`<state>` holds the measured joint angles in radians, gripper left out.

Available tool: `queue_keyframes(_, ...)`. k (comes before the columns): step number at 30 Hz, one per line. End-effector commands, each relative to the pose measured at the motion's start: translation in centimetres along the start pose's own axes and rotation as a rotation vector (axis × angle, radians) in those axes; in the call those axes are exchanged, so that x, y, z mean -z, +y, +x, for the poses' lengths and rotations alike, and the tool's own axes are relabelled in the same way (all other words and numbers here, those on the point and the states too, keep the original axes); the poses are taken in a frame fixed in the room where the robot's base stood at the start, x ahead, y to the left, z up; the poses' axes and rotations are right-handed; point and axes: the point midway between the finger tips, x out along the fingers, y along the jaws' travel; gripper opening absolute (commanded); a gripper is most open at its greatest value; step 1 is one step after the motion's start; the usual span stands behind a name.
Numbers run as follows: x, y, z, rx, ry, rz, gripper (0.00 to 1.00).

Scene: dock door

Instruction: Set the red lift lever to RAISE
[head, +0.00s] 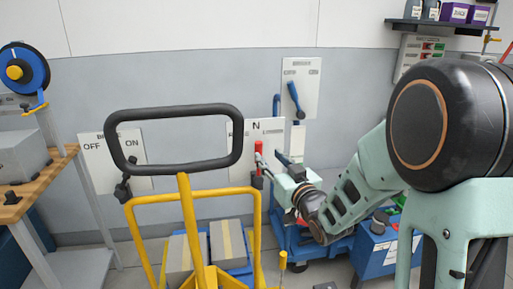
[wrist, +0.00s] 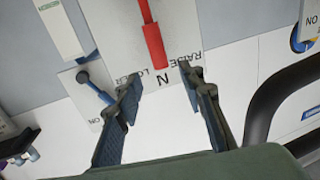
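The red lift lever (head: 259,152) stands upright on a white wall plate (head: 272,128), below its N mark. In the wrist view the red lever (wrist: 153,45) ends at N on the plate (wrist: 184,27), which appears turned over, with LOWER to the left and RAISE to the right. My gripper (head: 270,170) is close to the lever, at its lower right in the head view. In the wrist view my gripper (wrist: 159,84) is open, its blue fingers spread with nothing between the pads. The lever tip lies just beyond the fingertips; I cannot tell whether anything touches.
A blue lever (head: 295,97) sits on a plate above right. An OFF/ON plate (head: 101,163) with a dark lever is at left. A yellow trolley with a black handle (head: 172,112) stands in front of the wall. A blue box (head: 376,251) is below my arm.

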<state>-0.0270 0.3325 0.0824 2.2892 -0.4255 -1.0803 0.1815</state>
Motion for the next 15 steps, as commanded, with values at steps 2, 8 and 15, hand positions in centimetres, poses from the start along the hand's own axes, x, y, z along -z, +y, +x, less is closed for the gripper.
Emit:
queue_keyframes(2,-0.1,-0.1,1.5,0.003,0.0,0.0,0.36)
queue_keyframes(8,-0.1,-0.1,5.2,0.001,0.001,0.0,0.36)
queue_keyframes(15,-0.1,0.0,8.1,-0.001,-0.001,0.0,0.36)
